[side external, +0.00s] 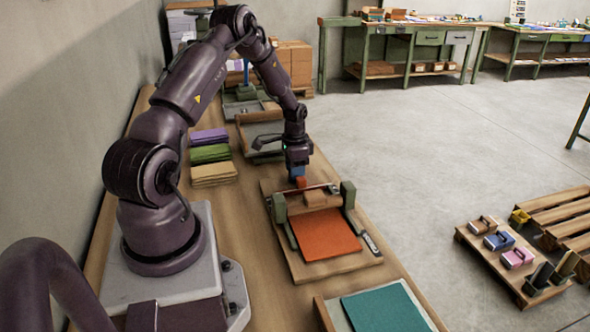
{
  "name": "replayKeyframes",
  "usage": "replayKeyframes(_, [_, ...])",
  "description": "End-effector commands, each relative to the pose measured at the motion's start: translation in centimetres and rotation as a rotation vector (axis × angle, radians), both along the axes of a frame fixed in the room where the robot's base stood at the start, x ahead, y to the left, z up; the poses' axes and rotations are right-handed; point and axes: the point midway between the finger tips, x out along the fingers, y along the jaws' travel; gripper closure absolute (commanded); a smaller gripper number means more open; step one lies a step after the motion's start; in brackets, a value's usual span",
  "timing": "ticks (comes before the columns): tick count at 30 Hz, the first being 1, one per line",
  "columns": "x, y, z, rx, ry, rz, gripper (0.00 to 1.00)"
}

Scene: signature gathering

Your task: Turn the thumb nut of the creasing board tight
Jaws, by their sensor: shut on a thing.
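The creasing board (352,263) is a wooden base on the bench with green side posts, a crossbar and an orange-red sheet (325,234) lying on it. A small orange-red piece, which looks like the thumb nut (301,183), sits above the middle of the crossbar at the board's far end. My gripper (298,174) points down from above and is shut on this nut. The fingertips are small and partly blend with the nut, so the exact grip is hard to see. The nut's thread is hidden.
Purple, green and cream stacks (210,153) lie left of the board. A teal sheet in a tray (383,308) is in front, and another tray (262,133) stands behind. A pallet with small boxes (500,262) is on the floor at right.

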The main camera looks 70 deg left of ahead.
Motion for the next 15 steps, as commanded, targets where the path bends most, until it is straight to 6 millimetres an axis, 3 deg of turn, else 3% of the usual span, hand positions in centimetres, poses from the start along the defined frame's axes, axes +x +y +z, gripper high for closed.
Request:
replayKeyframes(12, [0.01, -0.01, 0.09, 0.000, 0.001, -0.009, 0.84])
replayKeyframes(13, [0.02, -0.01, 0.09, 0.000, 0.001, -0.009, 0.53])
replayKeyframes(15, [0.02, -0.01, 0.09, 0.000, 0.001, -0.009, 0.37])
